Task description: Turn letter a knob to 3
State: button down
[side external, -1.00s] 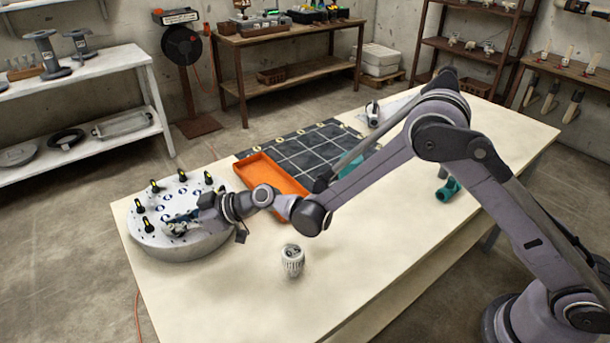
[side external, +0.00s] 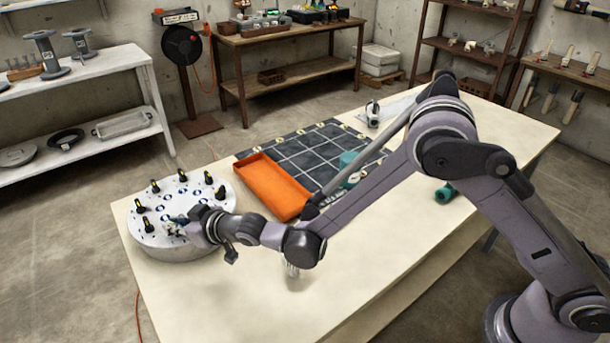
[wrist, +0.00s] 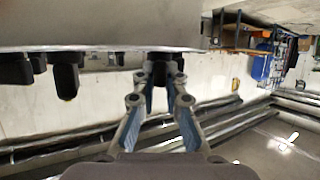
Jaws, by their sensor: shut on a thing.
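A round silver plate (side external: 170,240) with several black knobs stands at the left end of the table. Black knobs such as this one (side external: 146,223) ring its top, with small yellow marks on them. The letters and numbers are too small to read. My gripper (side external: 176,226) is at the plate's front right edge, low against its top. In the wrist view my gripper (wrist: 162,82) has its two fingers closed on a black knob (wrist: 159,68) under the plate's edge. Other black knobs (wrist: 65,80) hang to its left in that view. My gripper hides most of the gripped knob.
An orange tray (side external: 272,186) lies right of the plate, beside a dark gridded mat (side external: 320,150). A teal fitting (side external: 446,194) lies farther right. A whitish part (side external: 292,271) is mostly hidden behind my arm. The front of the table is clear.

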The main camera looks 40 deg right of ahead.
jog(key=shift+a+m+h, duration=0.1)
jog(key=shift+m+h, duration=0.3)
jog(key=shift+m+t+h, duration=0.7)
jog(key=shift+m+h, duration=1)
jog(key=shift+h, duration=0.3)
jog(key=shift+m+h, duration=0.4)
jog(key=c, duration=1.4)
grip_release()
jog(key=shift+f, duration=0.1)
jog(key=v, duration=1.2)
